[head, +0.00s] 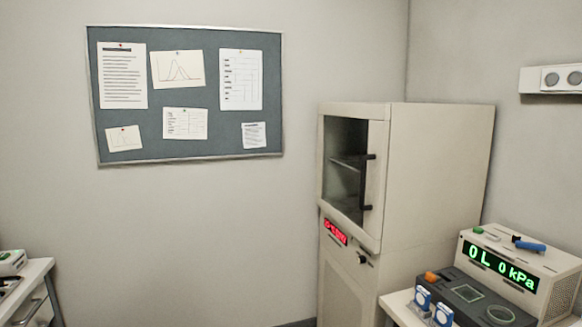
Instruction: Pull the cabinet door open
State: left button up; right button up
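A tall beige cabinet (440,170) stands in the corner, right of the picture's middle. Its upper door (376,222) has a dark glass pane (342,188) with a shelf visible behind it. A black vertical bar handle (365,182) is fixed near the door's right edge. The door looks closed, with no clear gap along its edge. Below it are a red lit display (335,232) and a small black knob (362,259) on the lower front. Neither of my grippers shows in the head view, and nothing touches the handle.
At the lower right, a bench holds a beige meter (510,276) with green digits and a dark grey device (470,297), close to the cabinet. A white cart (38,272) stands at the lower left. A pinboard (215,90) hangs on the wall. The space before the cabinet's left looks clear.

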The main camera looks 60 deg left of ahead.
aim_at(380, 115)
jog(key=u, duration=1.55)
